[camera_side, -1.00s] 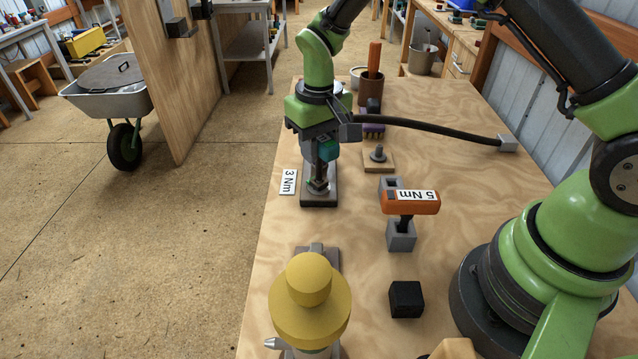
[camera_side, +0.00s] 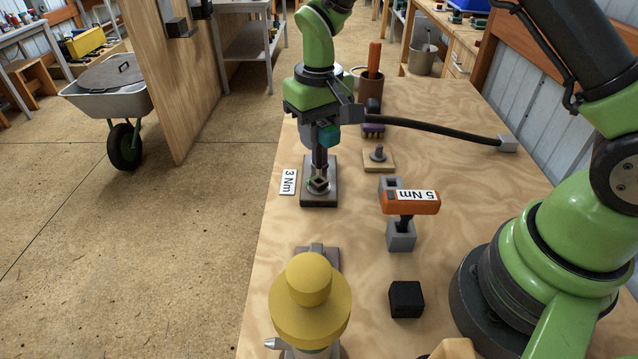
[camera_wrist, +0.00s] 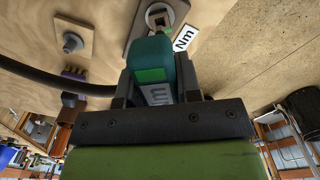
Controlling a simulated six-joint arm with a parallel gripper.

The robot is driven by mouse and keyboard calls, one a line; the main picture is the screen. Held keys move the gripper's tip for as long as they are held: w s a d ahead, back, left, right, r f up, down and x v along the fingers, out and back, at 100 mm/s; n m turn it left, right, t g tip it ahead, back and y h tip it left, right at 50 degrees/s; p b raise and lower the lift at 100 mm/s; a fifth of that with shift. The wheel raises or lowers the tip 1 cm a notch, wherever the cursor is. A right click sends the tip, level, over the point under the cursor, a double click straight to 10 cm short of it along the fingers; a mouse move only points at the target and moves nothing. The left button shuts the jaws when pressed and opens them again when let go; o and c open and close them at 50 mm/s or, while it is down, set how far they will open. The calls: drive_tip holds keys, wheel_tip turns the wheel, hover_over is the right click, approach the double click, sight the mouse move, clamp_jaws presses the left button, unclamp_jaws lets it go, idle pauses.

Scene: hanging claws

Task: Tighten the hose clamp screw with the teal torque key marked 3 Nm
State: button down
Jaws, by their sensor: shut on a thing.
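My gripper (camera_side: 320,160) is shut on the teal torque key (camera_side: 329,138) above the dark plate (camera_side: 310,202). In the wrist view the key's teal handle (camera_wrist: 151,58) sits between the two fingers, with a bright green patch and a partly hidden white "Nm" label. A white "3 Nm" card (camera_side: 288,182) lies left of the plate.
An orange key (camera_side: 410,204) marked 5 Nm stands in a grey holder (camera_side: 400,238). A wooden block with a metal post (camera_side: 378,158) is to the right, with a black hose (camera_side: 440,128) behind it. A yellow-topped object (camera_side: 309,300) and black cube (camera_side: 406,299) stand in front.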

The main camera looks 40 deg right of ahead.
drive_tip(key=shift+r, duration=0.15)
drive_tip(key=shift+r, duration=2)
drive_tip(key=n, duration=0.3)
drive_tip(key=s+d+r+m, duration=0.1)
drive_tip(key=s+d, duration=0.2)
drive_tip(key=s, duration=0.5)
drive_tip(key=shift+s+d+r, duration=0.25)
drive_tip(key=shift+s+r, duration=0.15)
